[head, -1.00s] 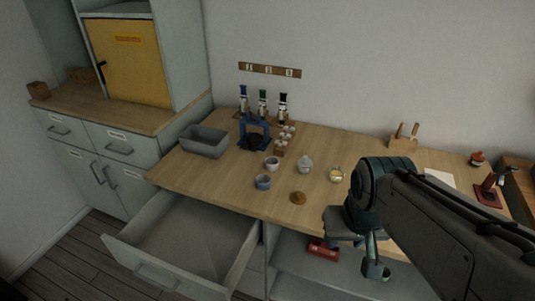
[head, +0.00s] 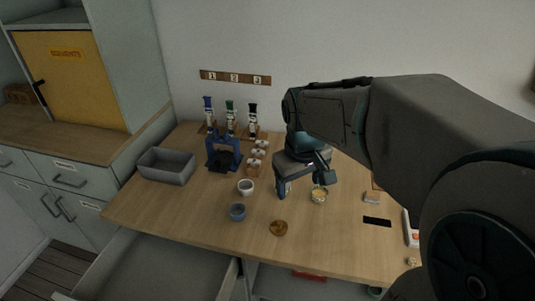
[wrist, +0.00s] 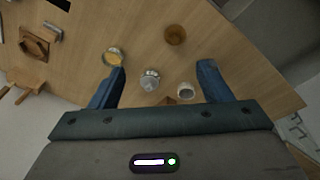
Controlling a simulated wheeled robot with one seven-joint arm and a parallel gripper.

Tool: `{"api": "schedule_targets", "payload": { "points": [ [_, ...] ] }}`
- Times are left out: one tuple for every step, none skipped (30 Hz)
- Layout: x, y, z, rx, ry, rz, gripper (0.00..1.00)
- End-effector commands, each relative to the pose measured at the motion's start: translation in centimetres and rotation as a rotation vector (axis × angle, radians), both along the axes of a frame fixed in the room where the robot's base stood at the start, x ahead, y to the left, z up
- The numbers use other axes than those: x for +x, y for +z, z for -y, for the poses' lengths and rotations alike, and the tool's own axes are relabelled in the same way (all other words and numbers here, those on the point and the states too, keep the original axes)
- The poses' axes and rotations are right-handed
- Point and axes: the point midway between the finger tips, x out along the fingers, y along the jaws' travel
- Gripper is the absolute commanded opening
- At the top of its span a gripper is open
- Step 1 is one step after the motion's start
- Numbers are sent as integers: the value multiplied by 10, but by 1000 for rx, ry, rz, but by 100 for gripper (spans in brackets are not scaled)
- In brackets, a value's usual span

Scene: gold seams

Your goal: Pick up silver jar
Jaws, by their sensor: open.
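The silver jar (wrist: 150,80), small, round and pale with a knobbed lid, stands on the wooden table. In the wrist view it lies between my two blue fingers, a little nearer the left one. In the head view my gripper (head: 302,183) hides most of it. My gripper (wrist: 162,70) is open and empty, pointing down over the jar. I cannot tell how far above it the fingertips are, and no contact shows.
A yellow-filled bowl (head: 319,195) stands close beside one finger. A grey bin (head: 166,166) and blue stand (head: 222,155) are farther left.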

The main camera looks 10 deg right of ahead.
Motion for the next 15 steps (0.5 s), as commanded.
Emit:
{"api": "schedule_targets", "payload": {
  "points": [
    [20,-2,2,-8,40,-21,72],
    [30,-3,3,-14,69,-32,72],
    [43,-5,3,-20,108,-46,72],
    [53,-6,3,-23,139,-57,72],
    [64,-8,3,-25,167,-66,72],
    [77,-11,2,-27,208,-79,72],
    [87,-14,2,-27,238,-88,72],
    [97,-17,2,-27,267,-98,72],
    [109,-22,2,-26,305,-108,72],
    [118,-25,1,-25,332,-116,72],
    [126,-29,1,-23,358,-125,72],
    [137,-34,1,-20,391,-134,72],
    [144,-37,1,-18,414,-139,72],
    [151,-40,1,-15,434,-142,72],
    [158,-45,2,-11,458,-149,72]
  ]
}}
